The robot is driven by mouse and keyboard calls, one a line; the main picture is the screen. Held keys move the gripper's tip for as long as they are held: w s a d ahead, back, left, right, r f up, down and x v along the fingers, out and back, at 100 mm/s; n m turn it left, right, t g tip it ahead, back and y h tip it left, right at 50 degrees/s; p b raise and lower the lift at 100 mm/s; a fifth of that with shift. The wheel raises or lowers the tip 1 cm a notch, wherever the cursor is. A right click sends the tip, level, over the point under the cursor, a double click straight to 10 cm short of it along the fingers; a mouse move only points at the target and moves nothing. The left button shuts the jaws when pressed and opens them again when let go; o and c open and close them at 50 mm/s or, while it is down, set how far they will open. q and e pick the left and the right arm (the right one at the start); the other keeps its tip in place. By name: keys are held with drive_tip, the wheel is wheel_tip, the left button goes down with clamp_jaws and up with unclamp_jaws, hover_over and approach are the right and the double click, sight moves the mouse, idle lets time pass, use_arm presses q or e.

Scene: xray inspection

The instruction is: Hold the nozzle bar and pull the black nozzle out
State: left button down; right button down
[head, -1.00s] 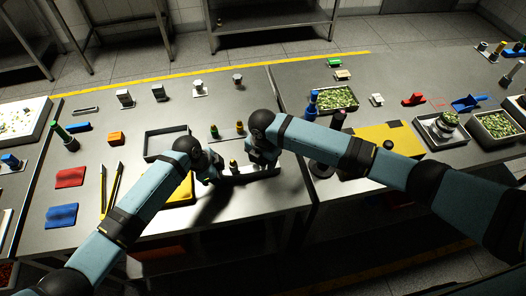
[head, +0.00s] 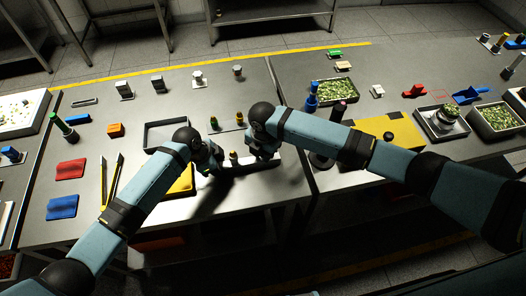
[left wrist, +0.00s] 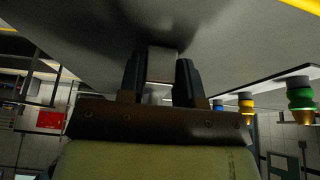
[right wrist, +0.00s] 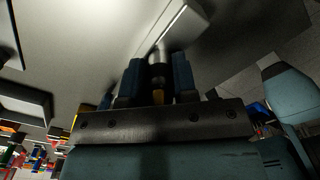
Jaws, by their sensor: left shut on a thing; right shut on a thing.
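The nozzle bar is a grey metal bar. In the left wrist view its squared end (left wrist: 161,65) sits between the fingers of my left gripper (left wrist: 160,82), which is shut on it. In the right wrist view the bar (right wrist: 180,25) runs up from the fingertips. My right gripper (right wrist: 157,80) is shut on the dark nozzle (right wrist: 157,62), close against the bar; I cannot tell whether they still touch. In the head view my left gripper (head: 214,170) and right gripper (head: 258,156) are side by side at the table front, largely hiding bar and nozzle.
A yellow-topped nozzle (head: 233,155) shows between my grippers. A green nozzle (head: 214,122) and a yellow nozzle (head: 239,118) stand behind. A grey tray (head: 160,135) lies left of them, and a yellow panel (head: 385,143) lies right. The table behind the nozzles has free room.

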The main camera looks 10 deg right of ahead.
drive_tip(key=shift+r, duration=0.45)
idle(0.6)
drive_tip(key=shift+r, duration=2.05)
use_arm(q)
drive_tip(key=c, duration=0.7)
unclamp_jaws()
drive_tip(key=shift+c, duration=0.2)
drive_tip(key=v, duration=1.2)
